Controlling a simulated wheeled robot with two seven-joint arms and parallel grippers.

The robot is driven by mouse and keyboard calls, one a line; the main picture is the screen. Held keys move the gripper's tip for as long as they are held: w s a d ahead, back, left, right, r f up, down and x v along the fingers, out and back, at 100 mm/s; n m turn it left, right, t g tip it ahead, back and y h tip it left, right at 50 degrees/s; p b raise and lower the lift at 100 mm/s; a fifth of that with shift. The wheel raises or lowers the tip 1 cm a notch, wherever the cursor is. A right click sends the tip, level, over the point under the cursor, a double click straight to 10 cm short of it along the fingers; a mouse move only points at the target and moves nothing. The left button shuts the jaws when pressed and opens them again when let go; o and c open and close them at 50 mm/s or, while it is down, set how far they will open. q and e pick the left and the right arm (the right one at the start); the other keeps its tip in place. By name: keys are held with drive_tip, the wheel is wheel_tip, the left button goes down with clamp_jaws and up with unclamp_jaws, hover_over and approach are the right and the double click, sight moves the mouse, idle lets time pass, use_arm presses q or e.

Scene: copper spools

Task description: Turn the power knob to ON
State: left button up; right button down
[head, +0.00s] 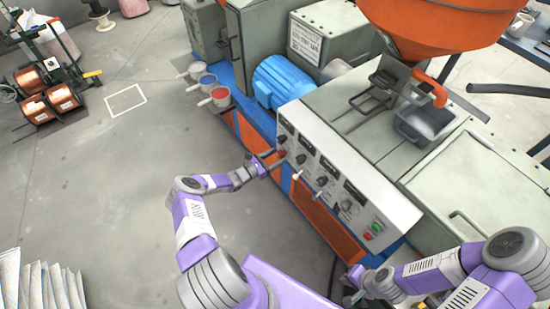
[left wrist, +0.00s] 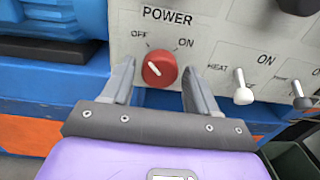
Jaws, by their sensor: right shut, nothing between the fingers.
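The red power knob (left wrist: 159,69) is on the white control panel (head: 335,180), under the word POWER. Its white pointer line tilts up and left, toward OFF. In the head view the red knob (head: 282,154) is small, at the panel's left end. My left gripper (left wrist: 159,74) is open, with one finger on each side of the knob. The frames do not show clearly whether the fingers touch it. In the head view my left gripper (head: 270,159) is at the panel. My right gripper (head: 355,284) is low at the lower right, small, shut and away from the knob.
A white-tipped heat switch (left wrist: 242,88) sits right of the knob. A blue motor (head: 285,82) is behind the panel's left end. Small pots (head: 210,86) stand to the left. Copper spools (head: 47,90) are at the far left.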

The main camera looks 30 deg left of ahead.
use_arm(q)
drive_tip(key=c, duration=0.8)
drive_tip(key=shift+m, duration=0.4)
drive_tip(key=m, duration=0.3)
drive_tip(key=m+p, duration=0.1)
drive_tip(key=m, duration=0.3)
drive_tip(key=m+p, duration=0.1)
drive_tip(key=m, duration=0.4)
drive_tip(key=shift+m+y, duration=0.3)
drive_tip(key=shift+y, duration=0.1)
drive_tip(key=m+p, duration=0.1)
drive_tip(key=m, duration=0.2)
drive_tip(key=shift+s+m, duration=0.1)
drive_tip(key=shift+m, duration=0.3)
